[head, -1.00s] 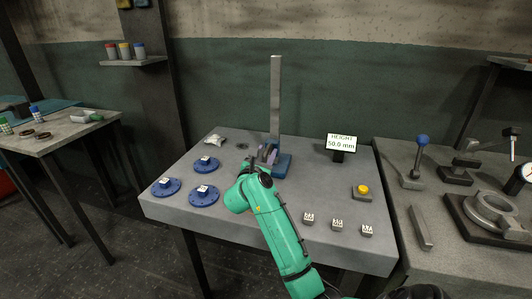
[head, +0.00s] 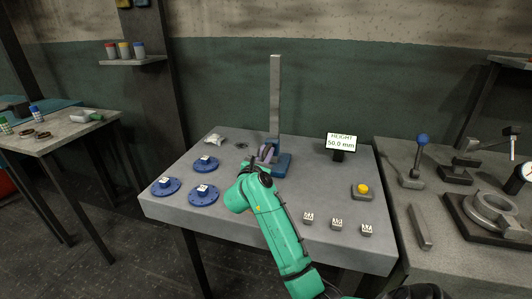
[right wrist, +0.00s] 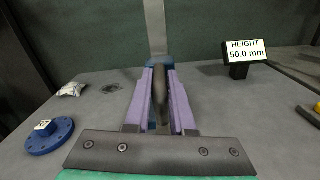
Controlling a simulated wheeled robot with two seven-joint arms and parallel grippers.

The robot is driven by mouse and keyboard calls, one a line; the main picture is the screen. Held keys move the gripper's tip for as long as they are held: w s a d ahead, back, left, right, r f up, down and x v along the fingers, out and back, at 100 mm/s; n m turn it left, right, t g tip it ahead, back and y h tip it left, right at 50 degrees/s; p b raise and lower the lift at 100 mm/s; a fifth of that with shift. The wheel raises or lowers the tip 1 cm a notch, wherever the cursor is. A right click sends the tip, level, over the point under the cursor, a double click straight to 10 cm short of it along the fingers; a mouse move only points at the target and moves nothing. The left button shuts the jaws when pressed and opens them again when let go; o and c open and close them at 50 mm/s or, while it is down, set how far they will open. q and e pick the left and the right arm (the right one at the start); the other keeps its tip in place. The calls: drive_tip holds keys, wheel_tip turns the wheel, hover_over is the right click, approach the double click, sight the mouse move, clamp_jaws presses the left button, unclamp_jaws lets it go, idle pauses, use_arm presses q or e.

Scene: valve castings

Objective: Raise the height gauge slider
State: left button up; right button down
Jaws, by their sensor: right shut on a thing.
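The height gauge stands on the grey table, with a tall grey column (head: 275,95) rising from a blue base (head: 283,165). Its display (head: 341,142) reads 50.0 mm, and the same reading shows in the right wrist view (right wrist: 245,52). My right gripper (head: 268,154) is low in front of the column. In the right wrist view its purple fingers (right wrist: 160,98) are shut on a dark rounded piece, the slider (right wrist: 160,88), directly before the column. The gripper and arm hide much of the slider in the head view. My left gripper is not in view.
Several blue flanged discs (head: 203,195) lie to the left. A yellow button (head: 362,189) and small labelled blocks (head: 337,224) are to the right. A crumpled white cloth (head: 214,139) lies at the back left. Space above the gripper beside the column looks clear.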

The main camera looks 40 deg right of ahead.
idle(0.6)
wheel_tip(320, 180, up, 14)
drive_tip(key=p, duration=0.9)
drive_tip(key=shift+f+p, duration=0.25)
drive_tip(key=shift+p, duration=0.05)
drive_tip(key=c, duration=0.8)
unclamp_jaws()
drive_tip(key=shift+f, duration=0.15)
drive_tip(key=shift+a, duration=0.1)
drive_tip(key=shift+f, duration=0.1)
